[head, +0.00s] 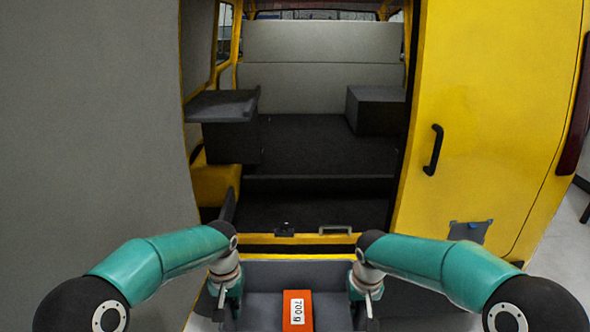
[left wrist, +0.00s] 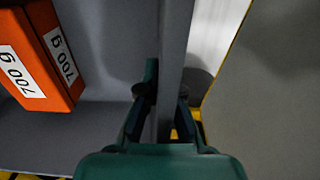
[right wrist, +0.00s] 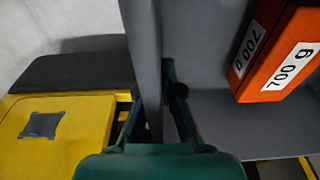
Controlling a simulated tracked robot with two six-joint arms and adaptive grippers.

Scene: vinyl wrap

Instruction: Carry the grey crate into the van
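The grey crate (head: 262,278) is at the bottom centre of the head view, just in front of the van's (head: 480,120) open doorway. An orange block labelled 700 g (head: 297,311) lies inside it. My left gripper (head: 228,303) is shut on the crate's left wall, which also shows between its fingers in the left wrist view (left wrist: 174,50). My right gripper (head: 364,295) is shut on the right wall, which shows in the right wrist view (right wrist: 145,50). The crate's near end is cut off, and its height above the floor cannot be told.
The yellow door sill (head: 270,239) crosses just beyond the crate. The dark van floor (head: 315,145) is clear in the middle. A dark shelf (head: 222,105) stands at the left and a dark box (head: 376,110) at the right. A grey panel (head: 95,130) borders the left side.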

